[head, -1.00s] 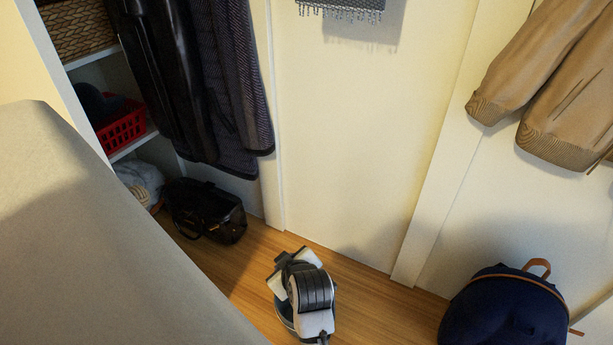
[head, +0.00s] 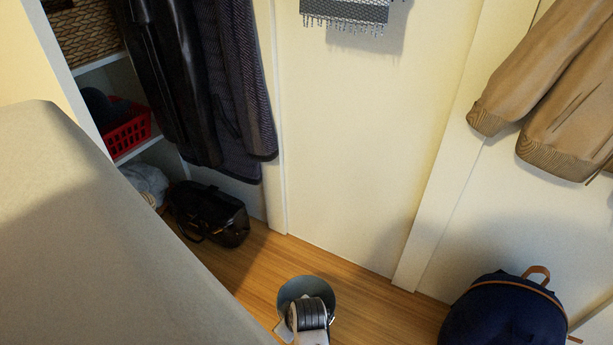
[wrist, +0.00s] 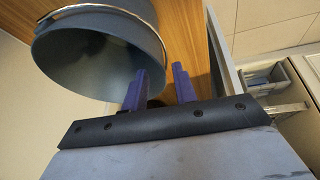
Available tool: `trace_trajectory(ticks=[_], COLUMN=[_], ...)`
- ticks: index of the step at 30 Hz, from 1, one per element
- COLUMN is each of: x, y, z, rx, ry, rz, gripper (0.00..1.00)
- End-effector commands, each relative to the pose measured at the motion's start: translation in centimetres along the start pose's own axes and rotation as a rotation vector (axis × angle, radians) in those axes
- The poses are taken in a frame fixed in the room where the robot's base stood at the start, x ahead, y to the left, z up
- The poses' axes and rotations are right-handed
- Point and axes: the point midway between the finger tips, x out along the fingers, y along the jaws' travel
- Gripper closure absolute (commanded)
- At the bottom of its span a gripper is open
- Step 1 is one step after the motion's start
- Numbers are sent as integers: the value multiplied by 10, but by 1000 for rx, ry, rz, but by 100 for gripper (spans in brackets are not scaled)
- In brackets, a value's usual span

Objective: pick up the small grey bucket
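The small grey bucket (head: 291,289) is on or just above the wooden floor at the bottom centre of the head view, its round mouth facing up. In the wrist view the bucket (wrist: 85,65) fills the upper left, its mouth and thin handle towards the camera. My gripper (wrist: 162,78) has its two purple fingers apart, with a gap between them. The left finger overlaps the right part of the bucket's rim; the other finger is to the right of it. I cannot tell whether either touches it. In the head view my arm covers the bucket's front part.
A black bag (head: 210,213) sits on the floor at left, by shelves with a red basket (head: 127,130). A dark blue backpack (head: 505,312) stands at lower right. A large grey surface (head: 90,230) fills the left foreground. Bare floor lies behind the bucket.

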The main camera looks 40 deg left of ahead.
Motion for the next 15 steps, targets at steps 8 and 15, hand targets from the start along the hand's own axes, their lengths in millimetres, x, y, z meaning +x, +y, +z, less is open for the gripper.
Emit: trace_trajectory(ticks=[8,15], x=[38,45], y=[0,-1], z=[2,2], rx=[0,0], ry=[-1,0], rz=[-1,0], gripper=[72,72])
